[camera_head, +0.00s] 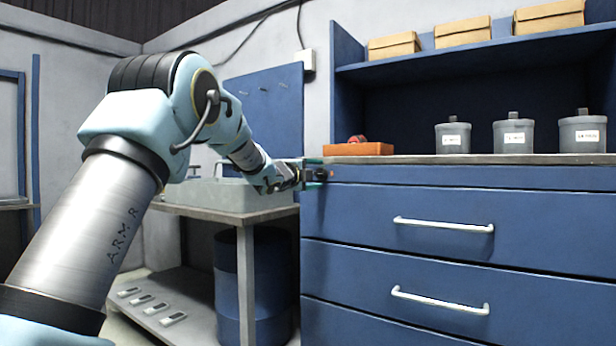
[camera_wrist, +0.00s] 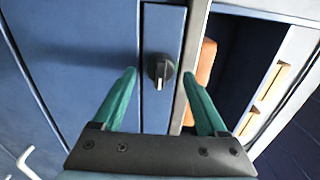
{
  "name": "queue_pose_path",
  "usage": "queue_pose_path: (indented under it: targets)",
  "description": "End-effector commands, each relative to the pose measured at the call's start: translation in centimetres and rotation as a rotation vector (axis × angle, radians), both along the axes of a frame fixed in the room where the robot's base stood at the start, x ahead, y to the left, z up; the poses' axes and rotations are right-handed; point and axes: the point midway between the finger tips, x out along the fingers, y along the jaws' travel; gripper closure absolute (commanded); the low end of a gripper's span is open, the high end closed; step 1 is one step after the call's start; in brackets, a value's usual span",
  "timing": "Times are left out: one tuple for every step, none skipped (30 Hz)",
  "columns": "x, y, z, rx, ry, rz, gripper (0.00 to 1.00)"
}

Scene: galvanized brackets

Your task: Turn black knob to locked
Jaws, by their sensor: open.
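The black knob (camera_wrist: 158,69) is on a narrow blue panel in the wrist view, with a pale pointer mark on its face. It is round with a raised grip bar. In the head view the black knob (camera_head: 321,174) shows small at the left end of the blue strip under the counter top, partly hidden by my gripper. My gripper (camera_wrist: 160,82) is open, with its two green fingers on either side of the knob and apart from it. In the head view my gripper (camera_head: 312,174) reaches the cabinet's top left corner.
Blue drawers (camera_head: 420,258) with white bar handles fill the cabinet front. An orange-brown tray (camera_head: 350,149) and several grey canisters (camera_head: 513,137) stand on the counter. A bench with a grey sink (camera_head: 220,195) is on the left.

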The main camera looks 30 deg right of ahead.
Motion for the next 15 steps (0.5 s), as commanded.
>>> queue_pose_path:
  targets:
    - [-0.4,0.8,0.0,0.000,0.000,0.001,0.25]
    - [-0.6,1.2,0.0,0.000,-0.001,0.002,0.25]
    - [-1.0,1.9,0.0,0.000,0.000,0.003,0.25]
    - [-1.3,2.5,0.0,0.000,0.000,0.003,0.25]
    - [-1.6,3.1,0.0,0.000,0.000,0.002,0.25]
    - [-2.0,3.8,0.0,0.000,0.000,0.003,0.25]
    - [-2.3,4.3,0.0,0.000,0.000,0.003,0.25]
    - [-2.6,4.8,0.0,0.000,-0.001,0.002,0.25]
    - [-3.0,5.5,0.0,0.001,0.000,0.002,0.25]
    - [-3.2,5.9,0.0,0.000,0.000,0.002,0.25]
    - [-3.5,6.3,0.0,0.000,0.000,0.001,0.25]
    - [-3.8,6.8,0.0,0.000,0.000,0.001,0.25]
    - [-4.0,7.2,0.0,0.000,0.000,0.001,0.25]
    - [-4.1,7.5,0.0,0.000,0.000,0.002,0.25]
    - [-4.3,7.9,-0.1,0.001,0.000,0.002,0.25]
